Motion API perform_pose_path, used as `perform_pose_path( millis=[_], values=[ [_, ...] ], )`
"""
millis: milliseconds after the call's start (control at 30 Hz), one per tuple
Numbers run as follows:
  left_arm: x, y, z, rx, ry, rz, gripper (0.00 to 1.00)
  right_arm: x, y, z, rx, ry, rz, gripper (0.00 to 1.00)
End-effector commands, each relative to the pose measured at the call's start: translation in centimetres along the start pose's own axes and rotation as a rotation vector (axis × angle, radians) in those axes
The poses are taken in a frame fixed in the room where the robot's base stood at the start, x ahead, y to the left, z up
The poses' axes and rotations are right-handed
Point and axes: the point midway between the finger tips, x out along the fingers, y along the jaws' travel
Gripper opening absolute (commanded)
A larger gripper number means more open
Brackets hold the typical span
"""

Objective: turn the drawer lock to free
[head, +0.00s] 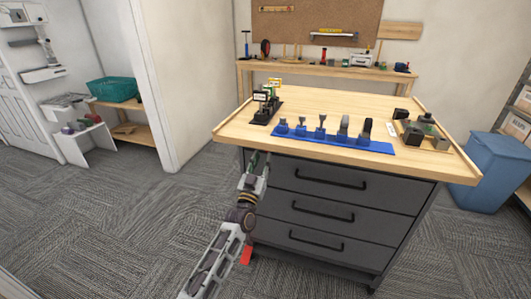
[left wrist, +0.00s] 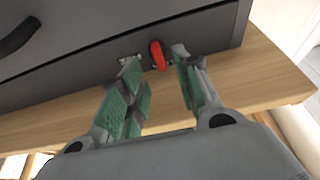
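The drawer lock is a red lever (left wrist: 158,55) on the dark grey front of the cabinet, near the wooden top's edge and a corner in the left wrist view. It stands nearly upright in that picture, tilted slightly. My left gripper (left wrist: 155,60) is open, with green-padded fingers on either side of the lever's line. I cannot tell whether a finger touches it. In the head view my left gripper (head: 256,165) is at the cabinet's upper left front corner and hides the lock. The grey cabinet (head: 330,208) has three shut drawers. My right gripper is not in view.
The cabinet's wooden top (head: 310,101) holds a blue rack (head: 335,142) of tools, a black stand (head: 264,110) and a small tray of parts at right. A blue bin (head: 490,170) stands to the right. Carpet left of the cabinet is clear.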

Motion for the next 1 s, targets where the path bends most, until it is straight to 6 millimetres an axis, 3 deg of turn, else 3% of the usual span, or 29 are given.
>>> perform_pose_path(
  millis=[500,1000],
  values=[
    [3.9,0.0,0.0,0.0,0.001,0.0,0.32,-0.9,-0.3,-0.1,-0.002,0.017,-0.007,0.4],
    [4.4,0.0,-0.1,0.0,0.0,0.0,0.31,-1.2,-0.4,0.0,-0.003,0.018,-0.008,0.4]
  ],
)
